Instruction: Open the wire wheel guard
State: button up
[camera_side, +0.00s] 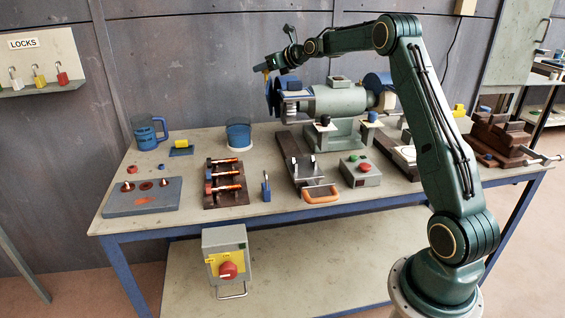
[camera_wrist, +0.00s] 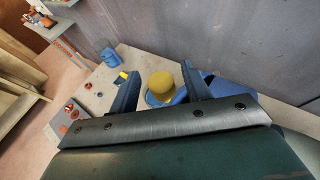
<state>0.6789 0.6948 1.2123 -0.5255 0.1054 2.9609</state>
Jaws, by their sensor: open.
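The bench grinder (camera_side: 335,100) stands at the back of the bench. My gripper (camera_side: 267,68) is above this end, pointing down and left. In the wrist view my gripper (camera_wrist: 158,88) is open, with its two dark fingers apart. A round yellow knob (camera_wrist: 161,83) shows between the fingers, with blue surface behind it. I cannot tell whether either finger touches the knob.
A blue mug (camera_side: 147,133) and a blue-banded bowl (camera_side: 238,135) stand at the back left. A rack with orange-handled tools (camera_side: 224,183), a control box (camera_side: 360,171) and an orange handle (camera_side: 321,194) lie in front. A brown vise (camera_side: 497,140) is at the right. The wall is close behind.

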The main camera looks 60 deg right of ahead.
grip_shut()
jog(key=shift+w+a, duration=0.1)
jog(key=shift+w, duration=0.05)
jog(key=shift+w+a+m+h, duration=0.2)
jog(key=shift+w+m+h, duration=0.45)
jog(key=shift+h, duration=0.25)
jog(key=shift+s, duration=0.1)
grip_release()
